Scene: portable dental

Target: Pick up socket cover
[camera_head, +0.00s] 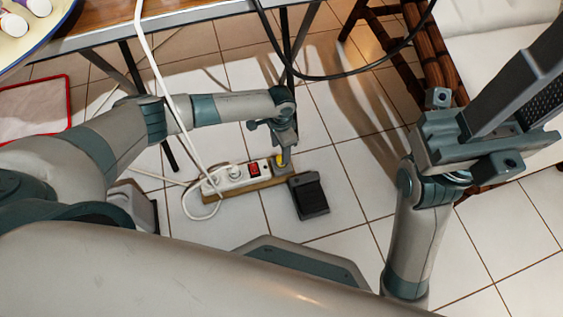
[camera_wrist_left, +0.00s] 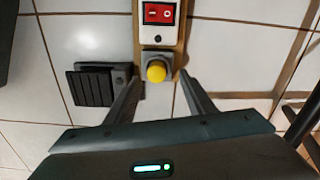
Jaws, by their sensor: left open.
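A power strip (camera_head: 236,178) with a red switch lies on a wooden board on the tiled floor; its switch end also shows in the left wrist view (camera_wrist_left: 159,36). At that end sits a grey piece with a round yellow top (camera_wrist_left: 156,71), which looks like the socket cover; in the head view only a bit of yellow (camera_head: 279,160) shows beside my gripper. My left gripper (camera_head: 283,157) points down over it, open, with a finger on each side of the yellow top; contact cannot be told. My right gripper (camera_head: 522,85) is raised at the right, its fingertips cut off.
A black foot pedal (camera_head: 309,196) lies close beside the strip's end. A white cable (camera_head: 165,75) hangs down to the strip, and a black cable (camera_head: 330,76) loops above. Table legs and a bamboo chair (camera_head: 428,45) stand behind. Floor in front is clear.

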